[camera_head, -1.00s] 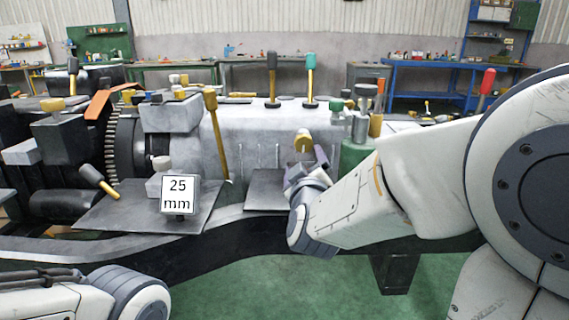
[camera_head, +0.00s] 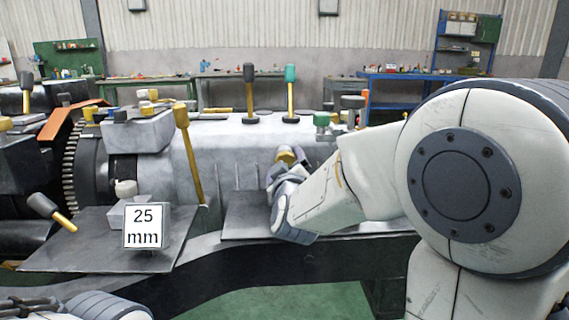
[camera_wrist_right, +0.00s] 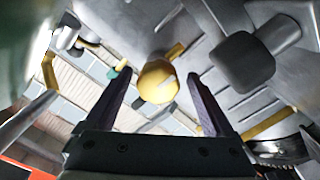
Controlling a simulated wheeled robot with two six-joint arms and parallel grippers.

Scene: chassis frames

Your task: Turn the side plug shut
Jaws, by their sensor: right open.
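The side plug (camera_head: 289,157) is a yellow piece on the side of the grey gearbox housing (camera_head: 228,150). In the right wrist view the plug (camera_wrist_right: 158,82) shows a round yellow face with a narrow yellow bar behind it. My right gripper (camera_wrist_right: 156,76) is open, with one dark finger on each side of the plug and a visible gap to both. In the head view the right gripper (camera_head: 284,168) is just in front of the plug and hides its lower part.
A "25 mm" sign (camera_head: 144,227) stands on a dark plate (camera_head: 90,245) to the left. A long yellow lever (camera_head: 190,160) rises left of my right gripper. Two upright levers, one black-topped (camera_head: 249,92) and one green-topped (camera_head: 290,92), stand on the housing.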

